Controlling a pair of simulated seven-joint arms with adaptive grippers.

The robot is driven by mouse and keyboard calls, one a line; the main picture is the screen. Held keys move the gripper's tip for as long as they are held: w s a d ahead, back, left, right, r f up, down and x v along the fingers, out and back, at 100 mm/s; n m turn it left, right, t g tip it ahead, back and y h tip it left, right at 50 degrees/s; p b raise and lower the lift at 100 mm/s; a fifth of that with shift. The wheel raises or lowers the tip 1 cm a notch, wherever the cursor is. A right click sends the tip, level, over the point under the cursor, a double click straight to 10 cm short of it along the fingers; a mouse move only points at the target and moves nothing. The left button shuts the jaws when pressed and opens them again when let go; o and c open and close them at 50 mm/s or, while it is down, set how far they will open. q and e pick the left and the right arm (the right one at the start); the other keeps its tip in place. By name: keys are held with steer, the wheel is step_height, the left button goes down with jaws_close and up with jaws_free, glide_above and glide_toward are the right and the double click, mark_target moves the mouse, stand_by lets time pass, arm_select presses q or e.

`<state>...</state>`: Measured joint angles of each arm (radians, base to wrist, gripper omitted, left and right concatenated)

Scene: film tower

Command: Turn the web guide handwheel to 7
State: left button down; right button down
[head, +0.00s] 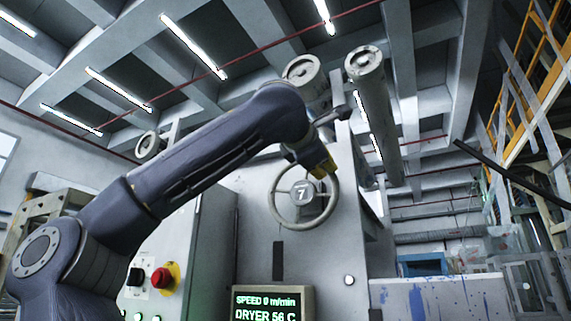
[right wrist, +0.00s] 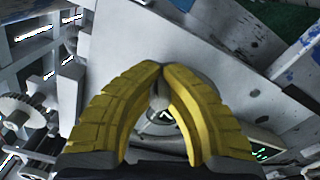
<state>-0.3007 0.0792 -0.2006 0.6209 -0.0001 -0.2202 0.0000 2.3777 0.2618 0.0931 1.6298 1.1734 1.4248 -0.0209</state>
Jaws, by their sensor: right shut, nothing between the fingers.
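The web guide handwheel (head: 275,207) is a pale ring with spokes on the grey machine panel. The hub also shows, partly hidden, between the yellow fingers in the right wrist view (right wrist: 164,116). My right gripper (head: 327,170) has its yellow fingers at the upper right part of the wheel rim and covers some of it. In the right wrist view the fingertips (right wrist: 161,65) meet with nothing between them. I cannot tell whether they touch the rim. My left gripper is out of view.
A display (head: 268,303) below the wheel reads SPEED 0 m/min and DRYER 56 C. A red button (head: 163,277) is on the cabinet at left. Rollers (head: 366,65) jut out above the wheel. A paint-stained low wall (head: 440,295) stands at right.

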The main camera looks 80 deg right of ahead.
stand_by(0.6)
steer(key=c, duration=1.3)
jaws_free()
steer(key=v, duration=1.2)
steer(key=shift+f, duration=0.15)
